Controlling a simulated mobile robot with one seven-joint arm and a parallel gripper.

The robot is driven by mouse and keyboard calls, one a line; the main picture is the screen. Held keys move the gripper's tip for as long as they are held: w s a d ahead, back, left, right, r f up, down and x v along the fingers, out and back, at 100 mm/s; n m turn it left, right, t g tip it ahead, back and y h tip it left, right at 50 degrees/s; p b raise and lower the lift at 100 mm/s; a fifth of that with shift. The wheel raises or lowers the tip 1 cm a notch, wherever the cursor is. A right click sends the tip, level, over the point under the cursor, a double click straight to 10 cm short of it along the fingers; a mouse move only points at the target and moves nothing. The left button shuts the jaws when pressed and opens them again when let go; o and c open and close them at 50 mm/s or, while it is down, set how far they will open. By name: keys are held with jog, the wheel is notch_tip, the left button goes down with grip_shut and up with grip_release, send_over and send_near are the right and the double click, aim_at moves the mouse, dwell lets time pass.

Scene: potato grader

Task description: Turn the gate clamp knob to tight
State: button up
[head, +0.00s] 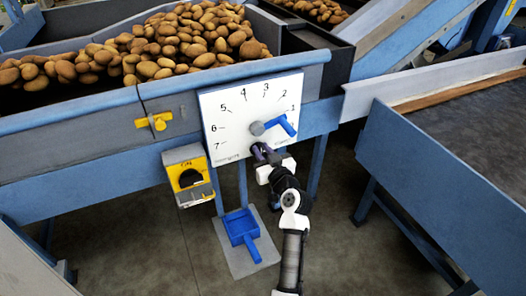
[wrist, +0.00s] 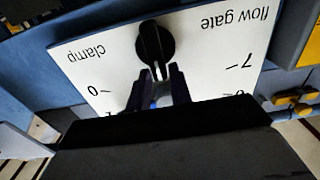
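The black clamp knob (wrist: 155,42) shows in the wrist view on the white panel (wrist: 105,48), between the upside-down words "clamp" and "flow gate". A small pale mark is at its lower end. My gripper (wrist: 158,76) has its two dark fingers apart, with the tips just short of the knob or at its edge; I cannot tell if they touch. In the head view my gripper (head: 259,151) is at the lower edge of the panel (head: 222,115) and hides the knob. Above it is the blue gate lever (head: 285,125) on a grey hub.
A bin of potatoes (head: 180,45) is above the panel. A yellow latch (head: 154,121) and a yellow box (head: 187,177) are to the left. A blue-sided table (head: 430,160) stands at the right.

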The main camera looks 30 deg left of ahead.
grip_shut()
jog(key=m, duration=0.2)
jog(key=w+m, duration=0.1)
jog(key=m, duration=0.2)
jog(key=d+m, duration=0.1)
jog(key=m, duration=0.2)
jog(key=shift+w+f, duration=0.2)
jog(key=shift+f, duration=0.15)
jog(key=shift+w+d+f+m+p, duration=0.1)
jog(key=shift+f+m+p, duration=0.3)
jog(key=shift+m, duration=1.25)
jog(key=shift+w+d+f+m+p, duration=0.1)
jog(key=shift+f+m+p, duration=0.35)
jog(key=shift+m, duration=1.25)
jog(key=shift+w+d+f+m+p, duration=0.1)
jog(key=shift+m+p, duration=0.55)
jog(key=shift+m, duration=1)
